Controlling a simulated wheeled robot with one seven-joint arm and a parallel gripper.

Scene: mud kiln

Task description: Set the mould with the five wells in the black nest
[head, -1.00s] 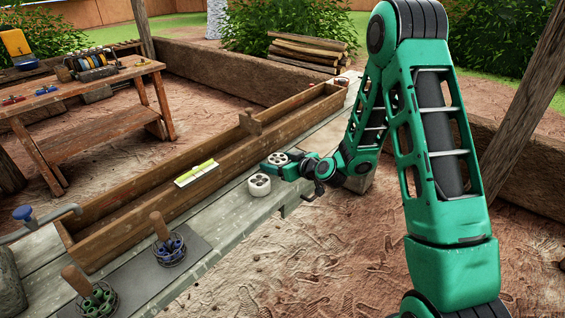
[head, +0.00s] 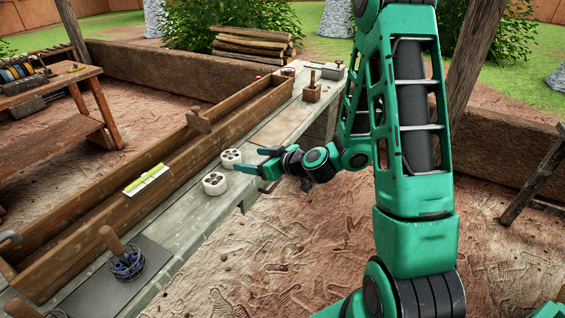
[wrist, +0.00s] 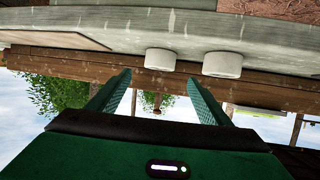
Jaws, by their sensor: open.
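Two round white moulds with dark wells in their tops stand upright on the grey plank bench, close together. The far mould (head: 231,158) and the near mould (head: 214,184) are too small for me to count their wells surely. My gripper (head: 254,161) is open and empty, just right of the moulds in the head view. In the wrist view, which is upside down, my gripper (wrist: 157,92) points toward the bench side, with the moulds (wrist: 160,59) (wrist: 222,64) beyond the fingertips; their wells are hidden there. I cannot make out the black nest.
A long wooden trough (head: 165,165) runs behind the moulds, with a yellow-green level (head: 146,178) on its edge. A wire holder with a wooden-handled tool (head: 125,262) stands on a dark mat at the near end. A wooden block with a handle (head: 312,91) stands at the far end.

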